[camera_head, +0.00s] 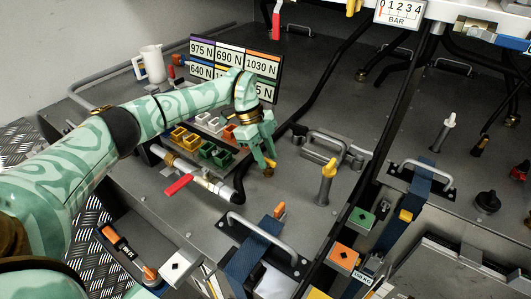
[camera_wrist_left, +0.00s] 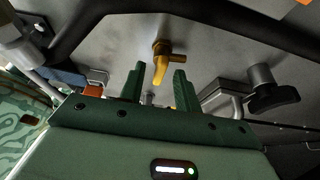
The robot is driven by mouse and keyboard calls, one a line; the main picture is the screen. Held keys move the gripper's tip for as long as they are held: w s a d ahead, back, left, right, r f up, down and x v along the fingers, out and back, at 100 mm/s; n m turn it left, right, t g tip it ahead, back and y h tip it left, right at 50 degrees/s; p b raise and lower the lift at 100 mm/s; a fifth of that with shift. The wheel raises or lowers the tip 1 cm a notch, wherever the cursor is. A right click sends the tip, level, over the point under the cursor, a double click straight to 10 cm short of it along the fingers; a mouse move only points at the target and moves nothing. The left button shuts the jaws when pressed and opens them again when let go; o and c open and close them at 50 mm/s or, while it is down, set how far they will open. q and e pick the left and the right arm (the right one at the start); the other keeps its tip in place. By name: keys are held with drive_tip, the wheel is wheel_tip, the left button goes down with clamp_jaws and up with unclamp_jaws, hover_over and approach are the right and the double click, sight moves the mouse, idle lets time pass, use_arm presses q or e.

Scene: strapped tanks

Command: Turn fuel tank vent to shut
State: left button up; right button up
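A small yellow tap on a brass base (camera_wrist_left: 165,62), which looks like the vent, stands on a grey tank surface in the left wrist view. My left gripper (camera_head: 265,152) is over the tank in the head view, pointing down. In the head view a brass fitting (camera_head: 268,170) shows at the fingertips. A taller yellow-topped post (camera_head: 328,172) stands to its right. My right gripper is out of view.
A metal carry handle (camera_head: 325,146) and a strap with a handle (camera_head: 262,238) lie near the gripper. A red-levered pipe valve (camera_head: 178,185) and colored blocks (camera_head: 212,150) are to its left. A black knob (camera_wrist_left: 272,92) shows at right in the wrist view.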

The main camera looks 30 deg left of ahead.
use_arm(q)
clamp_jaws()
